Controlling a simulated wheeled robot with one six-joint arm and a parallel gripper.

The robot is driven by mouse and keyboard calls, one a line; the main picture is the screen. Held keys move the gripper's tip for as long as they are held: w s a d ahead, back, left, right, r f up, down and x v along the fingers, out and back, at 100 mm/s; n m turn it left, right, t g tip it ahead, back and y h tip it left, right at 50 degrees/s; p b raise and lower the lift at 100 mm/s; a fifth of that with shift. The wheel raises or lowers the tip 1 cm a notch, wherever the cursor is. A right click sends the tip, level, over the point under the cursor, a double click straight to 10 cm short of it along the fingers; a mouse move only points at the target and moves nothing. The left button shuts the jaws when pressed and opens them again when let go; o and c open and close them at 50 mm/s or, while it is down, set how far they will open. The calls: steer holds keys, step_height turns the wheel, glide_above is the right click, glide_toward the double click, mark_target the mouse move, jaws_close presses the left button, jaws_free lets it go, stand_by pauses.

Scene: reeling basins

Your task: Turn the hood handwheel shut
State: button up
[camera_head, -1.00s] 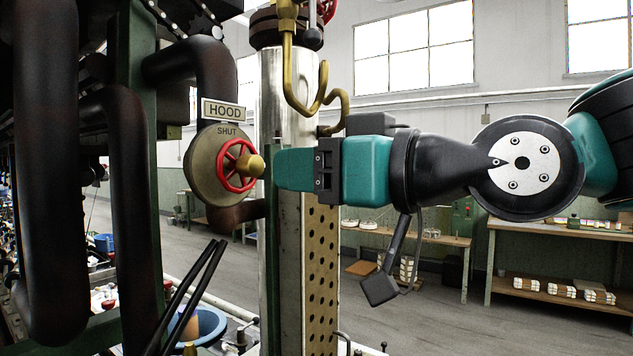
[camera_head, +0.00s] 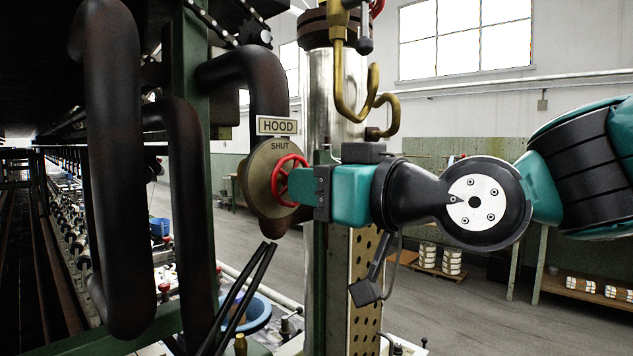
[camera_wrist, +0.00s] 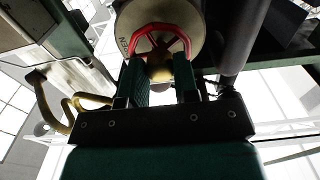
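The hood handwheel (camera_head: 283,182) is a red spoked wheel on a round tan plate (camera_head: 262,207) marked SHUT, under a HOOD sign (camera_head: 276,126). My gripper (camera_head: 291,184) points left at the wheel, its fingertips at the wheel face and covering its hub and right side. In the wrist view, the red wheel (camera_wrist: 139,40) shows beyond the fingertips. Its brass hub (camera_wrist: 160,68) sits between the two fingers of my gripper (camera_wrist: 160,72), which are apart, one on either side. Any gap between fingers and hub is too small to judge.
Dark pipes (camera_head: 112,180) stand left of the plate. A bright metal column (camera_head: 321,95) and a perforated panel (camera_head: 364,285) stand close by my gripper. Brass tubing (camera_head: 350,105) hangs above it. A blue basin (camera_head: 255,315) lies below. Open floor (camera_head: 455,310) is at the right.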

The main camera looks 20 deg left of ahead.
steer(key=m+p, duration=1.8)
steer(key=m, duration=1.1)
steer(key=o, duration=0.8)
steer(key=shift+d, duration=0.15)
